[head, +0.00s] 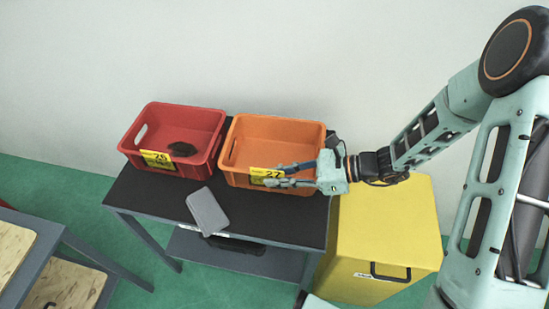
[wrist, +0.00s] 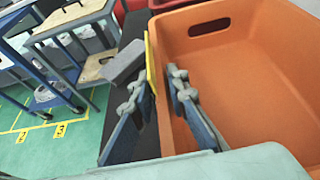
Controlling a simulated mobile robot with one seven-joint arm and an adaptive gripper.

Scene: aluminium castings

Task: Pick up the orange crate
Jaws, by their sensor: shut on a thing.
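The orange crate (head: 280,131) stands upright on the right part of the dark table and looks empty. A yellow label with a number is on its front wall. My gripper (head: 277,176) reaches in from the right at that front wall. In the wrist view, the fingers of my gripper (wrist: 160,82) straddle the wall of the orange crate (wrist: 258,62), one inside and one outside beside the label. The gripper is shut on this wall. I see no clear gap between the crate and the table.
A red crate (head: 205,130) holding a dark piece (head: 182,149) stands close to the left. A grey flat block (head: 208,211) lies on the dark tabletop (head: 160,198) in front. A yellow cabinet (head: 385,225) stands right of the table. The wall is close behind.

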